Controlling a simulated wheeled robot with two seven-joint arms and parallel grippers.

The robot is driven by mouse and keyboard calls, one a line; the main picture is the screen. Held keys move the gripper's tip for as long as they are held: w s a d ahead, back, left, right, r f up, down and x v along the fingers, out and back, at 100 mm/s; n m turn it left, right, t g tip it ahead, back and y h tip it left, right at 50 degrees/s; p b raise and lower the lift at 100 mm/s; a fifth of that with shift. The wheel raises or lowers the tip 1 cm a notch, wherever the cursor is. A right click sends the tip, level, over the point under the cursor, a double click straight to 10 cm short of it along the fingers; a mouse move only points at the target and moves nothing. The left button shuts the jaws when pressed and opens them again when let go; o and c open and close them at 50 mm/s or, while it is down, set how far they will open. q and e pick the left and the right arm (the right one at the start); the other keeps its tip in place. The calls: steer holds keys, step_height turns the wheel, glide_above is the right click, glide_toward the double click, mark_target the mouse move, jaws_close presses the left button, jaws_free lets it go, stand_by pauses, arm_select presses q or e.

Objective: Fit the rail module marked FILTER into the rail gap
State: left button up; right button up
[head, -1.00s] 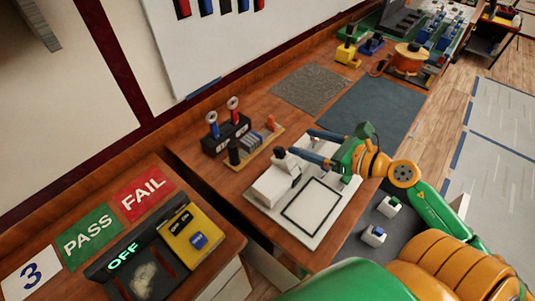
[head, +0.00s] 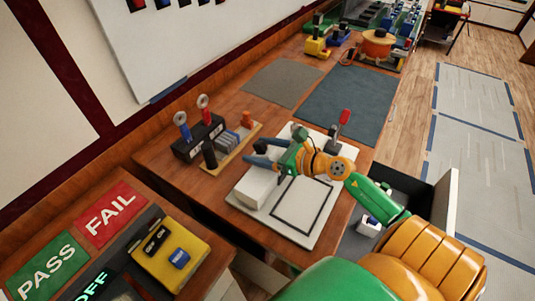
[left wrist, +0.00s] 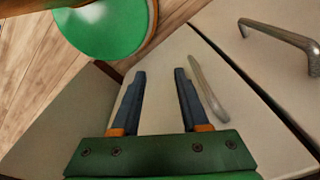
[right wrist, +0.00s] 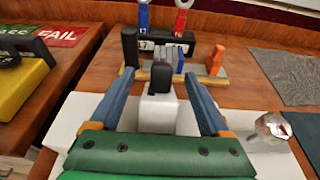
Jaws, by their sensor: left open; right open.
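The rail (head: 236,146) lies on the wooden bench with a black end piece, several grey and blue modules (head: 228,139) and an orange end piece (head: 246,120). The right wrist view shows bare rail beside the orange piece (right wrist: 216,60). No FILTER marking is readable. My right gripper (head: 258,155) is open above the white board, close to the rail. Between its fingers in the right wrist view shows a white block with a black top (right wrist: 161,78); I cannot tell whether they touch. My left gripper (left wrist: 160,80) is open and empty, over pale cabinet fronts.
A white board (head: 312,232) with a black outline carries a white box and a red-handled tool (head: 343,118). A black holder (head: 190,144) stands behind the rail. An open drawer holds a white, blue-topped block (head: 368,226). The blue mat (head: 345,105) is clear.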

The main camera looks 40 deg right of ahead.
mark_target(264, 147)
steer(key=shift+x, duration=0.75)
jaws_close()
step_height(264, 147, up, 8)
steer(key=shift+r+p, duration=0.2)
steer(key=shift+p, duration=1.05)
steer(key=t+y+b, duration=0.1)
steer(key=b, duration=0.3)
steer(key=t+b, duration=0.1)
steer(key=b, duration=0.3)
steer(key=shift+s+a+f+y+b, duration=0.15)
steer(key=shift+a+f+y+b, duration=0.1)
steer(key=shift+y+b, duration=0.15)
steer(key=t+b, duration=0.1)
steer(key=s+d+r+t+b, duration=0.1)
steer(key=b, duration=0.1)
steer(key=s+t+b, duration=0.1)
steer(key=shift+s+d+r+y+b, duration=0.1)
steer(key=shift+d+r+y+b, duration=0.2)
steer(key=shift+r+y, duration=0.1)
steer(key=shift+s+r+t, duration=0.1)
steer(key=shift+r+t, duration=0.1)
steer(key=shift+t, duration=0.1)
steer(key=shift+a+r+p, duration=0.1)
steer(key=shift+r+p, duration=0.05)
steer(key=shift+p, duration=0.15)
